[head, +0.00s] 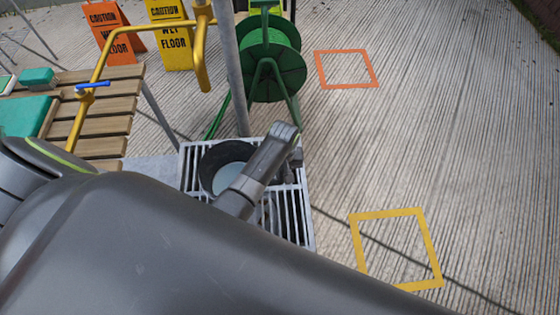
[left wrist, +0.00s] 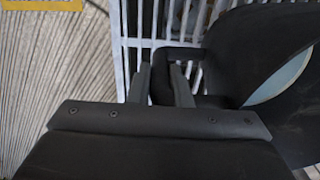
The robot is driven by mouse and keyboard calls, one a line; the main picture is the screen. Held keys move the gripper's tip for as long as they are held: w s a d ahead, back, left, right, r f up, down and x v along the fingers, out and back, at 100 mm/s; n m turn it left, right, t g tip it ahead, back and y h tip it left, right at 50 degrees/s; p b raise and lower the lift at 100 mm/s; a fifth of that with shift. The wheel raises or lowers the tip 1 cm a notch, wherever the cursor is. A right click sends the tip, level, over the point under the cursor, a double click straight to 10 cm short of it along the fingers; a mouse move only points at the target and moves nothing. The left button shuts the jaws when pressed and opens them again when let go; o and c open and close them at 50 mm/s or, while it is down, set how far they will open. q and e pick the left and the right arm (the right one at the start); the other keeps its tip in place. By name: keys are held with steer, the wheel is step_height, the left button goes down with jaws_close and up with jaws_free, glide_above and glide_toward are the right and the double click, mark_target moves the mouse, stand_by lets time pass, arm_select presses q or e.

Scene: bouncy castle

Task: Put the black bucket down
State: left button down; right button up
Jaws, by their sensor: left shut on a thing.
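The black bucket (head: 211,163) is at the lower middle of the head view, over a white slatted grate (head: 301,218). A pale blue-grey surface shows inside it. My left gripper (head: 295,156) is at the bucket's right side, and my forearm hides part of the bucket. In the left wrist view the bucket (left wrist: 234,55) fills the right side, with a black handle-like part by the fingers. My left gripper (left wrist: 160,72) is shut on the bucket there. I cannot tell whether the bucket touches the grate. My right gripper is not in view.
A green hose reel (head: 275,65) and a grey pole (head: 231,70) stand just behind the grate. A wooden slatted bench (head: 110,125) is at left, with orange (head: 112,35) and yellow (head: 170,38) signs behind. Orange (head: 346,68) and yellow (head: 436,255) floor squares are empty.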

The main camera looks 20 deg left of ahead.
mark_target(282, 177)
arm_select(q)
steer(key=shift+w+f+b, duration=0.1)
steer(key=shift+f+b, duration=0.35)
steer(key=shift+f, duration=1.45)
steer(key=c, duration=1.3)
jaws_free()
step_height(282, 177, up, 12)
steer(key=p, duration=0.2)
steer(key=shift+p, duration=0.35)
